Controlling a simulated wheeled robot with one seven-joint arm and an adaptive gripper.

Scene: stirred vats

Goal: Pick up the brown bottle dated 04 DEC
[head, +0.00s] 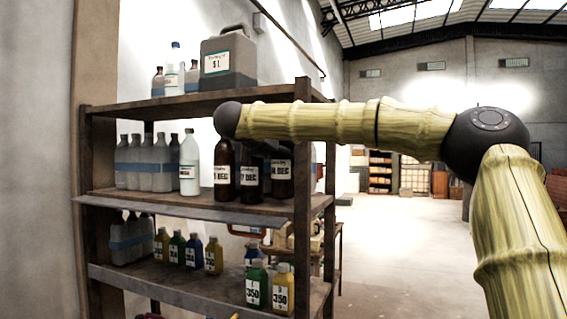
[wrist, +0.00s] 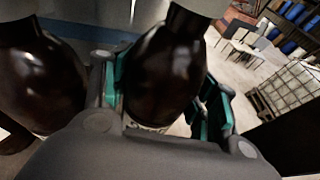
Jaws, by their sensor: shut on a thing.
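Three brown bottles stand in a row at the right of the middle shelf in the head view. The rightmost (head: 281,178) has a white label reading "4 DEC", its first digit partly hidden. The middle one (head: 251,176) reads "7 DEC" and the left one (head: 224,174) "5 DEC", also cut off. In the wrist view my gripper (wrist: 158,92) has its teal-padded fingers on both sides of a brown bottle (wrist: 165,65) and is shut on it. This seems to be the rightmost bottle; its label is not readable there. Another brown bottle (wrist: 38,80) stands close to its left.
The wooden rack's front post (head: 303,165) is just right of the bottles. A clear bottle (head: 189,165) stands left of them. A grey jug (head: 228,62) is on the shelf above. Small coloured bottles (head: 213,256) stand below. Open floor lies to the right.

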